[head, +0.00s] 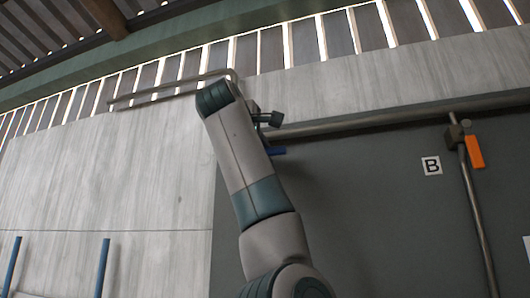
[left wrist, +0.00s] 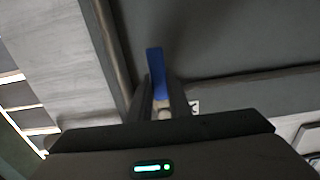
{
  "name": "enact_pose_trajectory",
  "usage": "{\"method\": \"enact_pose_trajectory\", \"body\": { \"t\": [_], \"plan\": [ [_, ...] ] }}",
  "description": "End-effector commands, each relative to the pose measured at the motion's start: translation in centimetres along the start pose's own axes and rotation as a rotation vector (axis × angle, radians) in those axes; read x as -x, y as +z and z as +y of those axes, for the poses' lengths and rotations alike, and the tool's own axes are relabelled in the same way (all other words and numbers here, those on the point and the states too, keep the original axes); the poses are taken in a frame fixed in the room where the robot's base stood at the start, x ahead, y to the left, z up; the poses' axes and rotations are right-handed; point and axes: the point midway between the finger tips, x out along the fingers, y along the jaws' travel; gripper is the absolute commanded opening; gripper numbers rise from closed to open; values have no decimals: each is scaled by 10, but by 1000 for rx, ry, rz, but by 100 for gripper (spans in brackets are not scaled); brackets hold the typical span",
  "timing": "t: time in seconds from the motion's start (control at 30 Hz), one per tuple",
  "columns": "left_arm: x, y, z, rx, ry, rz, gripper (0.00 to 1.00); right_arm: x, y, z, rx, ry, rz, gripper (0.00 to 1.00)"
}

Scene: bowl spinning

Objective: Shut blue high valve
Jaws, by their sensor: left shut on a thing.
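The blue valve handle (head: 277,151) shows as a small piece just right of my left arm, below the horizontal pipe (head: 345,124) high on the wall. My arm hides part of the valve. In the left wrist view the blue handle (left wrist: 155,62) is a flat bar that sticks out past the fingertips. My left gripper (left wrist: 160,90) is shut on it, with one dark finger on each side. In the head view the fingers are mostly hidden behind my arm. My right gripper is in neither view.
An orange handle (head: 475,151) sits on a thinner pipe at the right, beside a white "B" sign (head: 431,166). A dark wall panel (head: 370,210) lies behind. Blue posts (head: 103,267) stand at lower left. A bent rail (head: 165,88) runs along the upper wall.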

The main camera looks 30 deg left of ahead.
Motion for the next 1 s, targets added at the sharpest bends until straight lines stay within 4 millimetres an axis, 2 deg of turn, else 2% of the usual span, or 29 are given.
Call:
{"method": "enact_pose_trajectory", "body": {
  "t": [0.53, 0.57, 0.6, 1.0],
  "plan": [
    [0, -1, 1, 36, 0, 1, 0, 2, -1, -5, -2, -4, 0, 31],
    [0, -1, 1, 35, 0, 1, 24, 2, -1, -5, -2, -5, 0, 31],
    [0, 0, 1, 35, 0, 1, 34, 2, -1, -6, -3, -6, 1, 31],
    [2, 0, 1, 32, 0, 0, 36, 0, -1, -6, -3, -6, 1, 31]
  ]
}}
